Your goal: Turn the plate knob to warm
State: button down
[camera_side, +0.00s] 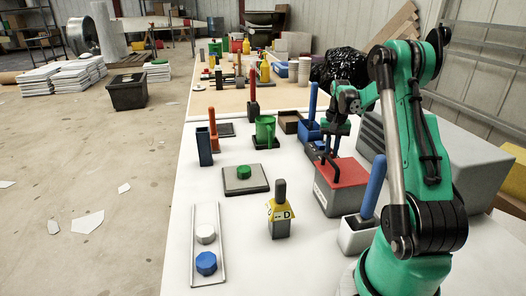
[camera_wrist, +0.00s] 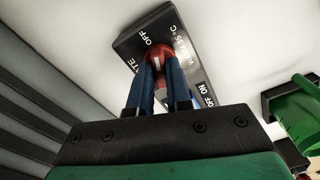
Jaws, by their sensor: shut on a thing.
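The plate knob (camera_wrist: 158,51) is red with a white mark and sits on a dark panel (camera_wrist: 130,42) in the wrist view. White lettering by it reads OFF and WARM 35 °C; another OFF/ON marking lies lower right. My gripper (camera_wrist: 161,66) has its two blue fingers closed on either side of the knob, hiding its lower part. Which label the white mark points to I cannot tell for sure. In the side view my gripper (camera_side: 326,150) is low behind the red-topped box, and the knob is hidden.
A red-topped box (camera_side: 341,174) stands just in front of my gripper in the side view. A grey vented box (camera_side: 440,150) is to the right. A green mug (camera_side: 265,128) and a blue bin (camera_side: 308,131) stand to the left.

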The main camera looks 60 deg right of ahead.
aim_at(331, 151)
jog(key=m, duration=1.3)
jog(key=shift+m, duration=0.3)
dwell(0.4)
jog(key=c, duration=0.8)
grip_release()
jog(key=shift+r, duration=0.1)
jog(key=shift+r, duration=2.75)
